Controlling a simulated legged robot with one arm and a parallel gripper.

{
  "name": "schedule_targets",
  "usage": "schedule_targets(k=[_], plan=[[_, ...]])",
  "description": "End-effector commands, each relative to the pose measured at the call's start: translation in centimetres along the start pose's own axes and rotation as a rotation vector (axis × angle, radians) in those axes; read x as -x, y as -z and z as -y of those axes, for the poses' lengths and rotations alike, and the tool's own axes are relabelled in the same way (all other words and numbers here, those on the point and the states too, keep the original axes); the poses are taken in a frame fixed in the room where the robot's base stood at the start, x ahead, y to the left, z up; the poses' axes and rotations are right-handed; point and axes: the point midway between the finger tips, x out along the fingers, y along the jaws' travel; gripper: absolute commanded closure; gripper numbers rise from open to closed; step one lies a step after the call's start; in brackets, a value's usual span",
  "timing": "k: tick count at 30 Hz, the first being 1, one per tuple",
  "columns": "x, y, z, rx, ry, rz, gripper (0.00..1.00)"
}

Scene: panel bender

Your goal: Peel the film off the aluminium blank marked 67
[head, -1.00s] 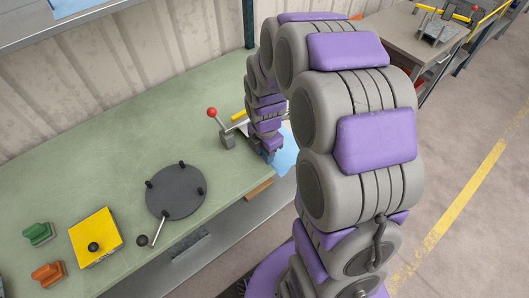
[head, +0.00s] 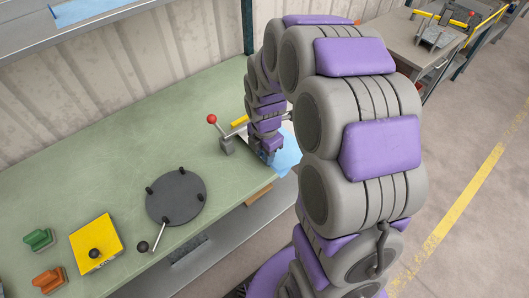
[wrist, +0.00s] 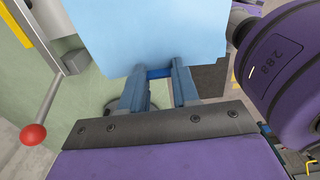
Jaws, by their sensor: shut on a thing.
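A light blue sheet (wrist: 150,30), the film side of a blank, fills the top middle of the wrist view. In the head view the blue sheet (head: 287,157) shows at the right end of the green bench, partly behind my arm. My gripper (wrist: 160,72) is at its near edge, with its fingers shut on a small darker blue tab (wrist: 160,73) there. In the head view my gripper (head: 268,155) is small and partly hidden by my own arm. No mark 67 is readable.
A lever with a red ball (wrist: 34,134) stands left of my gripper. The green bench (head: 110,150) also bears a dark round plate with pegs (head: 176,196), a yellow block (head: 96,243), and green (head: 38,239) and orange (head: 49,280) pieces. A wall runs behind.

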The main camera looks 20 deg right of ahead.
Motion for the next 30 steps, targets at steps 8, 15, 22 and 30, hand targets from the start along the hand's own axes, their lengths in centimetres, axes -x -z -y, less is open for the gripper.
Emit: schedule_targets(k=[8,15,22,30], plan=[[0.7,0.0,0.0,0.0,-0.001,0.0,0.98],[2.8,0.0,0.0,0.001,0.0,0.0,0.98],[4.9,0.0,-0.1,0.0,-0.003,0.001,0.98],[7.4,0.0,0.0,0.001,-0.001,0.0,0.98]])
